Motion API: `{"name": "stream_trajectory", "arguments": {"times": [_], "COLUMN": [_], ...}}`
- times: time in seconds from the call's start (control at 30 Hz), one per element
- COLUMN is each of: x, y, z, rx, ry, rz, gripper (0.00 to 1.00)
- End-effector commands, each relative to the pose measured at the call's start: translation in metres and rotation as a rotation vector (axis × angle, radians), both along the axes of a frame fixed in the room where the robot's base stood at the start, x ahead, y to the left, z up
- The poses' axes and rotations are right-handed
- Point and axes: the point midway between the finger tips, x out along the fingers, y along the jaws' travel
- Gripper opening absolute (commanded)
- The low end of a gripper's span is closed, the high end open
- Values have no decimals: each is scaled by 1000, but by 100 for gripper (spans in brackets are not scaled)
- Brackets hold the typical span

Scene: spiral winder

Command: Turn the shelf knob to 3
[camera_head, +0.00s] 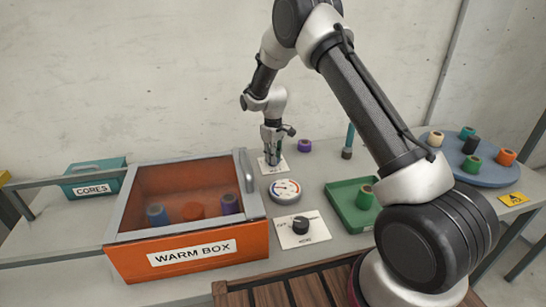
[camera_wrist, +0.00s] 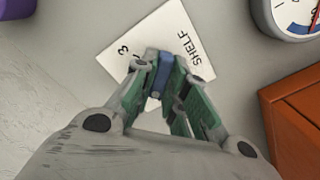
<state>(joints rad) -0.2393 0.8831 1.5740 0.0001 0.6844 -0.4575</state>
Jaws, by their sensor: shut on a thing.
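The white shelf card (camera_head: 264,168) lies on the bench behind the dial gauge. In the wrist view the card (camera_wrist: 128,58) reads "SHELF" along one side, with a "3" near its left corner. My gripper (camera_head: 272,160) reaches down over this card. In the wrist view my gripper (camera_wrist: 168,72) has its green fingers closed around the shelf knob, with a blue piece (camera_wrist: 161,76) visible between the fingertips. The fingers hide most of the knob, and I cannot read where it points.
The orange warm box (camera_head: 187,251) stands left of my gripper, its handle close by. The round gauge (camera_head: 285,188) and a black knob (camera_head: 301,226) on another card are in front. A green tray (camera_head: 343,198), purple spool (camera_head: 305,146) and round blue-grey tray (camera_head: 490,178) are to the right.

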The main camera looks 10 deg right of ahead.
Motion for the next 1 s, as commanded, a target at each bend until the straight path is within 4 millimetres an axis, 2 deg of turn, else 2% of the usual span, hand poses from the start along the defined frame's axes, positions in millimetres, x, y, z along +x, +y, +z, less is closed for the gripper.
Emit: {"name": "stream_trajectory", "arguments": {"times": [1.0], "x": [0], "y": [0], "z": [0], "rx": [0], "ry": [0], "rz": [-963], "gripper": [0]}}
